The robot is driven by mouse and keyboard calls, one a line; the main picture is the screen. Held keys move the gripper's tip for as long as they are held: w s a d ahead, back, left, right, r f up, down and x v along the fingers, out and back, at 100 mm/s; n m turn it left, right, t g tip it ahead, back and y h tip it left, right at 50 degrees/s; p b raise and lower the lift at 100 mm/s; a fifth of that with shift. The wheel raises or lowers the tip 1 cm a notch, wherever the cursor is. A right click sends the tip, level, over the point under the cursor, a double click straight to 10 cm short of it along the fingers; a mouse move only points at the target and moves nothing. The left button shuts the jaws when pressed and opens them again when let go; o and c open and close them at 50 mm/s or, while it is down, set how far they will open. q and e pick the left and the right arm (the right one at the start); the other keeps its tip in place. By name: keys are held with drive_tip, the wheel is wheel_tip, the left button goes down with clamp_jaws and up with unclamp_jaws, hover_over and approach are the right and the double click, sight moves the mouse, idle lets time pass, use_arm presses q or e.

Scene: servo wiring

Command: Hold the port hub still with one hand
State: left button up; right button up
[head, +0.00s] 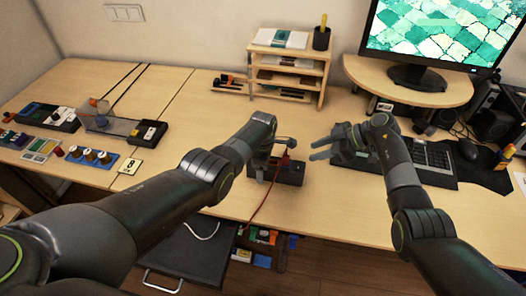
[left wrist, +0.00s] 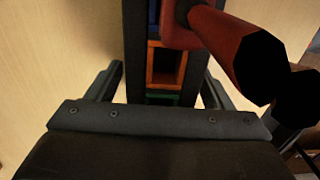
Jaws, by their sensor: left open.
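The port hub (head: 291,176) is a dark block on the desk in front of me. In the left wrist view the hub (left wrist: 166,98) shows blue, orange and green framed ports. My left gripper (left wrist: 162,78) is open, with one finger on each side of the hub and gaps showing beside it. In the head view my left arm covers part of the hub. A red plug and cable (left wrist: 215,35) are at the hub's upper end. My right gripper (head: 316,149) is open and empty to the right of the hub, fingers pointing left.
A keyboard (head: 432,158) and monitor stand (head: 420,90) are at the right. A wooden shelf (head: 288,72) stands at the back. Trays and small parts (head: 88,155) lie at the left. A red cable (head: 265,197) hangs toward the desk's front edge.

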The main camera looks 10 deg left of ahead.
use_arm(q)
wheel_tip(320, 180, up, 11)
drive_tip(key=shift+r, duration=0.15)
idle(0.5)
drive_tip(key=shift+s, duration=0.1)
